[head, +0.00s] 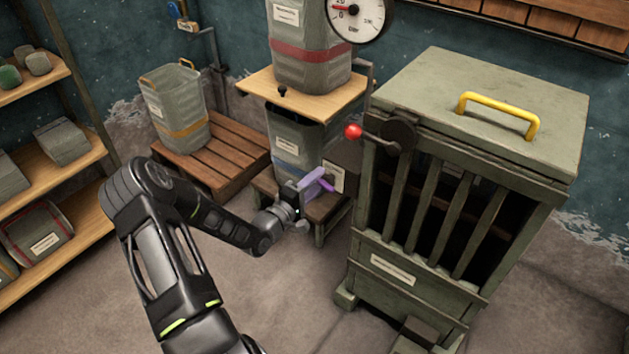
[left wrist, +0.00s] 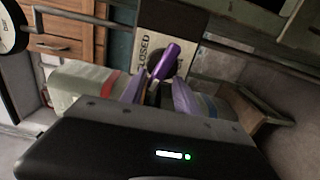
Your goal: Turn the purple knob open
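The purple knob (left wrist: 166,61) is a bar-shaped handle on a dark round hub, in front of a plate (left wrist: 146,48) marked "CLOSED". In the head view the plate (head: 334,178) is beside the green cabinet, and the knob is hard to tell from my lavender fingers. My left gripper (left wrist: 159,97) has its two fingers apart, with the near end of the handle in line between them. A gap shows beside the handle, and I cannot tell whether either finger touches it. In the head view my left gripper (head: 316,182) is just left of the plate. My right gripper is not in view.
The green slatted cabinet (head: 393,271) with a yellow handle (head: 499,112) stands close on the right. A red-balled lever (head: 353,132) sticks out above the plate. A wooden stand (head: 330,103) holds grey bins behind my gripper. Shelves (head: 75,164) are at left.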

